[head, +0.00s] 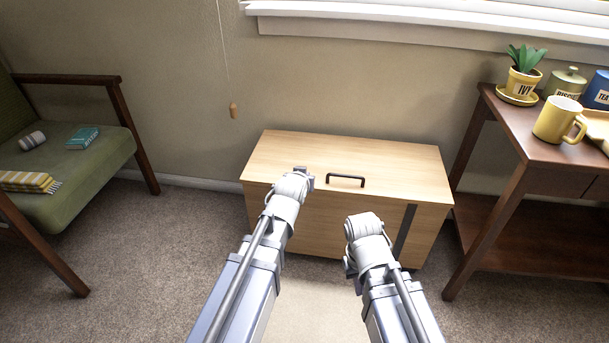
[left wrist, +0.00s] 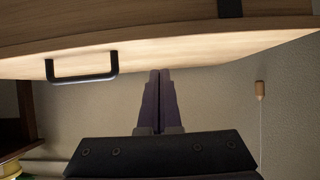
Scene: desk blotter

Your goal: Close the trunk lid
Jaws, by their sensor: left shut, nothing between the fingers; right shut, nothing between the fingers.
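The trunk (head: 325,232) is a light-wood box on the carpet against the wall, with a dark strap down its front. Its lid (head: 400,168) is down over the box or nearly so; I cannot tell whether a small gap is left. A dark handle (head: 345,180) is on the lid near its front edge and also shows in the left wrist view (left wrist: 82,76). My left gripper (head: 303,176) is at the lid's front part, left of the handle; its fingers (left wrist: 158,100) are shut and empty. My right gripper (head: 364,226), shut, is before the trunk's front, its fingers mostly hidden.
A green armchair (head: 70,190) stands at the left. A brown side table (head: 500,190) at the right bears a yellow mug (head: 558,120), a potted plant (head: 523,75) and canisters. A pull cord (head: 233,110) hangs on the wall. Carpet is bare left of the trunk.

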